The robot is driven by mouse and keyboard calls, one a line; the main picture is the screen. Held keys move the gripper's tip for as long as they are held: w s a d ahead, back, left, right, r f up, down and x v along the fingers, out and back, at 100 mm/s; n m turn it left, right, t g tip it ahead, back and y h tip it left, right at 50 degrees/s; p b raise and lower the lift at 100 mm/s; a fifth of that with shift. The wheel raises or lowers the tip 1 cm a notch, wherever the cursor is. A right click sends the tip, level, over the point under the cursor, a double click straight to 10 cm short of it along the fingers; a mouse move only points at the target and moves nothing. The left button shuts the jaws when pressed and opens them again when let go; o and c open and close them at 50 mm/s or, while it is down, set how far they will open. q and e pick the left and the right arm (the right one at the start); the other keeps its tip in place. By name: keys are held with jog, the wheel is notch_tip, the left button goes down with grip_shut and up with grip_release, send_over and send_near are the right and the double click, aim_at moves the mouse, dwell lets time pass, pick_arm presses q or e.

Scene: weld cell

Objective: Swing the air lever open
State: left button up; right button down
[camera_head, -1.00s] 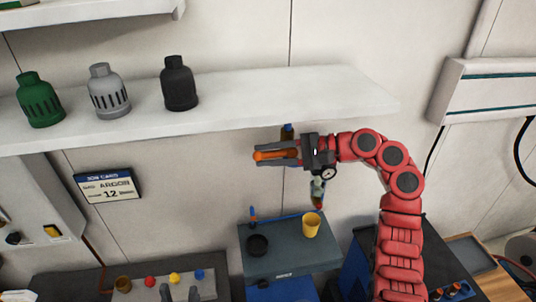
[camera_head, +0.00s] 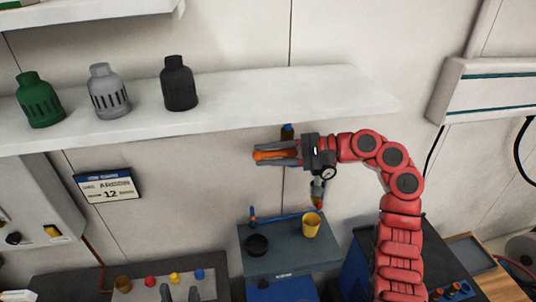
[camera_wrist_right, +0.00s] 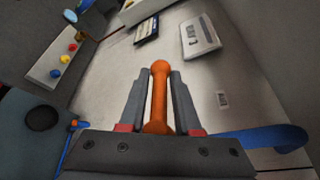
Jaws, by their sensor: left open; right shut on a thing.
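The orange air lever (camera_head: 272,155) lies roughly level below the white shelf, in front of the wall; it also shows in the right wrist view (camera_wrist_right: 159,95), with a rounded knob at its far end. My right gripper (camera_head: 262,154) is shut on the lever, with one finger on each side of it. The blue pipe (camera_head: 287,132) shows just above the gripper, and a gauge (camera_head: 328,173) sits below the wrist. The lever's pivot is hidden behind the gripper.
The white shelf (camera_head: 330,88) above carries green (camera_head: 39,100), grey (camera_head: 108,91) and black (camera_head: 179,84) caps. Below stands a dark cabinet (camera_head: 285,262) with a yellow cup (camera_head: 311,225) and black dish (camera_head: 257,245). A job card (camera_head: 109,186) reads ARGON 12.

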aim_at(273, 151)
jog(key=shift+d, duration=0.1)
jog(key=y, duration=0.1)
jog(key=r+m+y, duration=0.1)
jog(key=y, duration=0.1)
jog(key=shift+d+r+b, duration=0.15)
jog(key=shift+r+b, duration=0.15)
jog(key=shift+b, duration=0.05)
jog(key=shift+w+d+r+m+t+y+b, duration=0.15)
jog(key=shift+r+m+t+y+b, duration=0.2)
jog(key=shift+y, duration=0.5)
jog(key=shift+s+d+r+m+t+y+b, duration=0.15)
jog(key=shift+r+m+t+y+b, duration=0.2)
jog(key=shift+y, duration=0.5)
jog(key=shift+w+r, duration=0.1)
jog(key=c, duration=0.8)
grip_release()
